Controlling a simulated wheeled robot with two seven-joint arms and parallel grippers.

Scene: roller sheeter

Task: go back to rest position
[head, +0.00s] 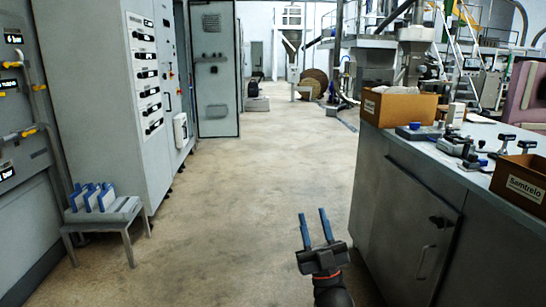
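My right gripper (316,229) shows at the bottom of the head view, just right of centre. Its two blue fingers point up and away, spread apart with bare floor visible between them. It is open and empty. It is over the concrete floor, left of the grey workbench, and appears apart from it. My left gripper is not in the head view.
A grey workbench (405,210) on the right bears cardboard boxes (398,107) and small tools. Grey cabinets (98,90) line the left, with a small stool (104,220) holding blue-and-white items. The concrete floor (240,190) between is clear. Machinery stands at the back.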

